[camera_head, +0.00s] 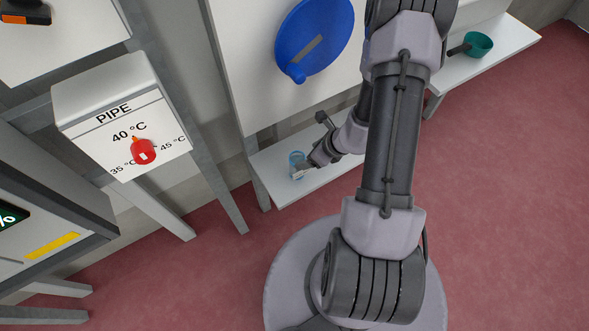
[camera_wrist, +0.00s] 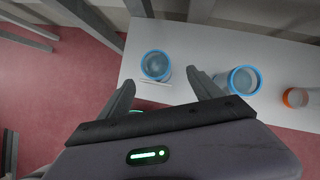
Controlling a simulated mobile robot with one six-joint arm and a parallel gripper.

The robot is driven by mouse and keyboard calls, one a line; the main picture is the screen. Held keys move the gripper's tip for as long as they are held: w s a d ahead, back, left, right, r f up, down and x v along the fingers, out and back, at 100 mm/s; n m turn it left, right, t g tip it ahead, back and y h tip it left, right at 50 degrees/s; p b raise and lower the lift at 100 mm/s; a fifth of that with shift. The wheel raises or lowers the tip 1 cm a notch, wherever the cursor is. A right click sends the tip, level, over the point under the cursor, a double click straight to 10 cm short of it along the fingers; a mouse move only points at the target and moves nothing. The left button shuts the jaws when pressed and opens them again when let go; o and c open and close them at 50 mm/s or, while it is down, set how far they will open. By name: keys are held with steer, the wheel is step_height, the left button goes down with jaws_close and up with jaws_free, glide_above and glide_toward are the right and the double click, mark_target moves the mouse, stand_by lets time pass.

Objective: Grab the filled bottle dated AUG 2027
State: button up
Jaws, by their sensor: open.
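A clear bottle with a blue rim (camera_wrist: 155,65) stands on a white shelf (camera_wrist: 205,45) in the wrist view. My gripper (camera_wrist: 160,78) is open, with one finger on each side of this bottle's near side. The bottle seems apart from both fingers. A white label edge shows on it, but no date can be read, and I cannot tell whether it is filled. A second blue-rimmed bottle (camera_wrist: 243,80) stands just right of my right finger. In the head view, a blue-rimmed bottle (camera_head: 297,160) stands at the shelf's left end, beside my gripper (camera_head: 308,168).
An orange-rimmed container (camera_wrist: 295,97) stands further right on the shelf. A blue disc with a handle (camera_head: 314,40) is on the white panel above. A PIPE box with a red knob (camera_head: 143,151) is at left. A teal pot (camera_head: 478,44) stands at upper right.

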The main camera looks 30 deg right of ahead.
mark_target(298, 160)
steer(key=b+x, duration=0.1)
steer(key=x, duration=0.3)
steer(key=b+x, duration=0.1)
steer(key=x, duration=0.3)
steer(key=shift+a+b, duration=0.25)
steer(key=shift+b, duration=0.15)
steer(key=shift+s+r, duration=0.1)
steer(key=shift+r, duration=0.05)
steer(key=shift+c, duration=1.3)
jaws_close()
